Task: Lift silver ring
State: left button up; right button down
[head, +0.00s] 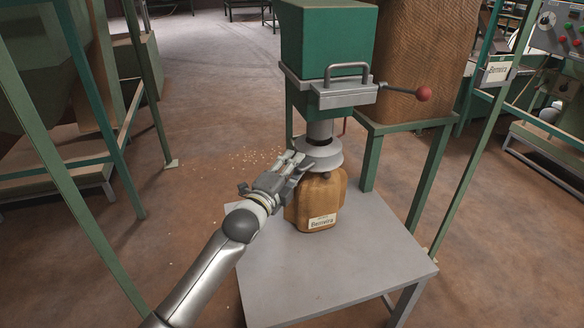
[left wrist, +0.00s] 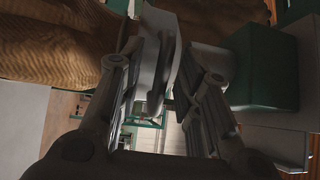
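The silver ring (head: 321,154) is a wide pale metal collar around the spout under the green hopper, just above the sack's mouth. My left gripper (head: 298,162) is at the ring's left side. In the left wrist view, a pale curved metal piece (left wrist: 156,48), seemingly the ring's edge or grip, lies between the two fingers of my left gripper (left wrist: 162,55). The fingers are very near it, but whether they press on it is not clear. The brown sack (head: 322,190) with a "Berneira" label stands below the ring. My right gripper is not in view.
The sack stands on a grey table (head: 335,265) with bare room in front. The green hopper (head: 325,40) has a lever with a red knob (head: 424,94) sticking out right. A large brown sack (head: 420,60) stands behind. Small bits (head: 262,156) lie scattered on the floor.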

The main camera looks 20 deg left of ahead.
pick_arm(q)
grip_shut()
dwell(0.4)
jog(key=shift+r, duration=0.1)
